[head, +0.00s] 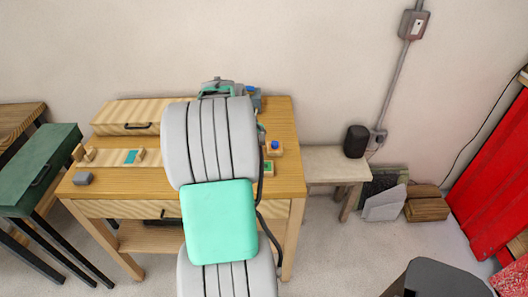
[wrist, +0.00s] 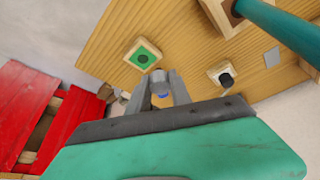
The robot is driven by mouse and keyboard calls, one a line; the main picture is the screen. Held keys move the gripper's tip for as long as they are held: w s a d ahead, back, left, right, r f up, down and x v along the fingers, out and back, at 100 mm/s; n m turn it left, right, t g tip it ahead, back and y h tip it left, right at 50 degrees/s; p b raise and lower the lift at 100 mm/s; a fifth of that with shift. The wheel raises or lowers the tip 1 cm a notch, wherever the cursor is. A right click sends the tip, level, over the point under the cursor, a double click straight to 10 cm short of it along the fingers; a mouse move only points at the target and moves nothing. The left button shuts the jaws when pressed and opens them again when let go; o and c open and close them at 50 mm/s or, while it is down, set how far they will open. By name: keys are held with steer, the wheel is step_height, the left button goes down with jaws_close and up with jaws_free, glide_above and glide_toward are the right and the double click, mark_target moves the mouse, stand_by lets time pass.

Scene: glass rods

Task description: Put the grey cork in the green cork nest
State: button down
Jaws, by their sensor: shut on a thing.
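The grey cork (wrist: 158,76) shows between the fingertips of my gripper (wrist: 160,84) in the wrist view. My gripper is shut on it. The green cork nest (wrist: 143,57), a light wooden block with a green top and a dark round hole, lies on the table just beyond and left of the fingertips, apart from the cork in the picture. In the head view the green nest (head: 267,167) is near the table's right side, and my arm hides the cork and most of the gripper. A small blue patch shows below the cork; I cannot tell what it belongs to.
A wooden block with a black piece (wrist: 225,77) lies right of the fingers. A teal rod (wrist: 285,28) crosses the upper right. In the head view a block with a blue piece (head: 274,147) stands behind the green nest. A drawer box (head: 125,115) fills the table's back left.

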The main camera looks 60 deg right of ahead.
mark_target(268, 164)
steer(key=shift+m, duration=0.7)
steer(key=shift+s+d+f+b, duration=0.3)
steer(key=shift+s+f+b, duration=0.3)
steer(key=shift+f, duration=0.6)
steer(key=shift+s+d+f+b, duration=0.35)
steer(key=shift+s+f+b, duration=0.25)
steer(key=shift+f, duration=0.55)
steer(key=shift+s+d+f+b, duration=0.3)
steer(key=shift+s+f+b, duration=0.3)
steer(key=shift+f, duration=0.6)
steer(key=shift+w+a, duration=0.15)
steer(key=shift+a, duration=0.1)
steer(key=shift+r, duration=0.85)
